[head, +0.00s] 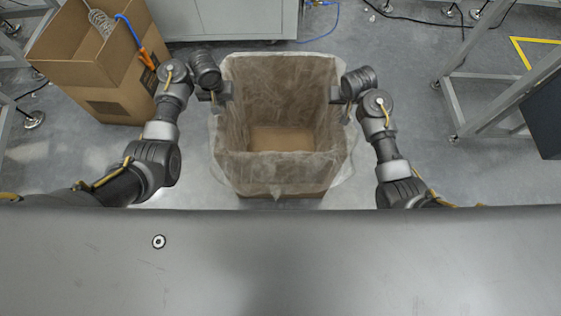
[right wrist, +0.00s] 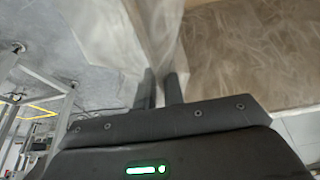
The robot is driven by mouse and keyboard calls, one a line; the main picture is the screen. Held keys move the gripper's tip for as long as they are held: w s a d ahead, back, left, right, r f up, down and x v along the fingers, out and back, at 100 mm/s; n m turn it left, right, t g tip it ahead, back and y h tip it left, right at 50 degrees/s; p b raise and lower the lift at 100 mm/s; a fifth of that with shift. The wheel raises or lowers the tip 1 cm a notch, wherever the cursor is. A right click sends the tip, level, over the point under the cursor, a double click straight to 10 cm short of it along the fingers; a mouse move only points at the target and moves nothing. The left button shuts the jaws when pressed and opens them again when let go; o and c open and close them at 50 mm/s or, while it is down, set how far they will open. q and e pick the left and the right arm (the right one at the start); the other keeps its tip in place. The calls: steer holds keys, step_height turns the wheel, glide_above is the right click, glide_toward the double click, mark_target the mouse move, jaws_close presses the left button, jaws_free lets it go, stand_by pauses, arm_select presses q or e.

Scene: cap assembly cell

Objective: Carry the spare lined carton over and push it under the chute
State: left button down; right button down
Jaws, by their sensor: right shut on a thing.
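The lined carton (head: 282,187), open-topped brown cardboard with a translucent plastic liner folded over its rim, stands upright between my arms in the head view. My right gripper (head: 345,103) is at its right rim. In the right wrist view, the fingers of this gripper (right wrist: 162,76) are shut on the lined wall, one on each side. My left gripper (head: 220,97) is at the left rim, but its fingers are too small to tell whether they are shut. The carton looks empty inside. I cannot make out a chute.
Another brown carton (head: 122,103) with a metal coil, a blue hose and an orange tool stands at the upper left. A grey cabinet (head: 228,18) is behind the lined carton. A metal frame (head: 447,105) stands at the right. Grey floor is clear between it and my right arm.

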arm_select(q)
steer(key=c, duration=1.5)
jaws_free()
arm_select(e)
steer(key=c, duration=1.5)
jaws_free()
steer(key=shift+f, duration=0.1)
arm_select(q)
steer(key=shift+d+r, duration=0.1)
steer(key=shift+r, duration=0.35)
steer(key=r, duration=0.2)
steer(key=s+r, duration=0.1)
steer(key=r, duration=0.5)
steer(key=shift+s, duration=0.2)
steer(key=shift+s+r, duration=0.2)
steer(key=shift+r, duration=1.2)
